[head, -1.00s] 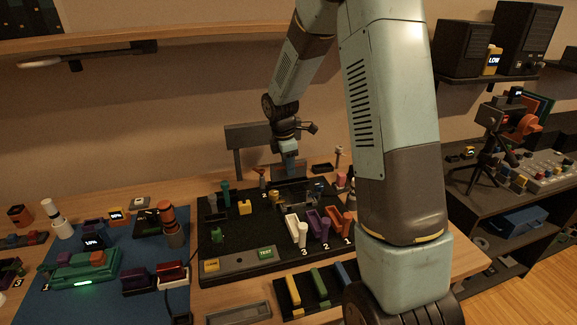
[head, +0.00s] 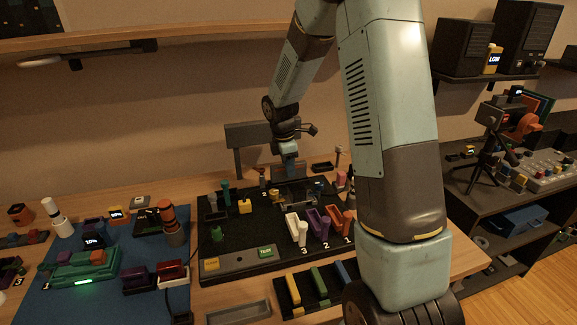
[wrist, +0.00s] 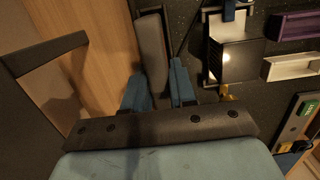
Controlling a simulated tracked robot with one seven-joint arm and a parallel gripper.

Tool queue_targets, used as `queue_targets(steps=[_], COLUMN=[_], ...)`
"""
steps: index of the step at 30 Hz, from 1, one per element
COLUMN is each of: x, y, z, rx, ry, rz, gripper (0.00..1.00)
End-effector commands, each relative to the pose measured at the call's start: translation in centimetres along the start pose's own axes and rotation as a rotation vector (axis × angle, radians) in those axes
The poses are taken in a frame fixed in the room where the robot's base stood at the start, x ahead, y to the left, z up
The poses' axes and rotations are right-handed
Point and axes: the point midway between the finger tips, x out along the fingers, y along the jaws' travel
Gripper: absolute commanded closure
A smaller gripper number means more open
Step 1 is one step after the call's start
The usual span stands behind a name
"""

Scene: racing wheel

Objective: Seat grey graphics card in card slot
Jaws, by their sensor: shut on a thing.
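My gripper (head: 289,172) is at the back edge of the black board (head: 235,235), pointing down. In the wrist view its two blue fingers (wrist: 160,93) are shut on a long grey piece, which appears to be the grey graphics card (wrist: 152,52). The card extends beyond the fingers, towards the top of the picture. Its lower edge and any contact with the board are hidden. I cannot clearly make out the card slot in either view.
A dark-framed block with a shiny face (wrist: 233,62) stands right of the fingers. White (head: 293,225) and purple (head: 318,218) holders stand towards the board's front right. A dark panel on posts (head: 246,136) rises behind the board.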

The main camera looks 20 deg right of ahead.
Motion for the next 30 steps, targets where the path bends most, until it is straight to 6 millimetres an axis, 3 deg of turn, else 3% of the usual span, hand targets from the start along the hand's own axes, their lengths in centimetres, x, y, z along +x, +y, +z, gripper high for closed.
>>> queue_targets(steps=[27,28,30], x=[1.8,1.8,1.8], y=[0.0,0.0,0.0], z=[-0.2,-0.2,-0.2], rx=[0.001,0.001,0.001], ry=[0.0,0.0,0.0], rz=[0.0,0.0,0.0], gripper=[1.0,0.72,0.66])
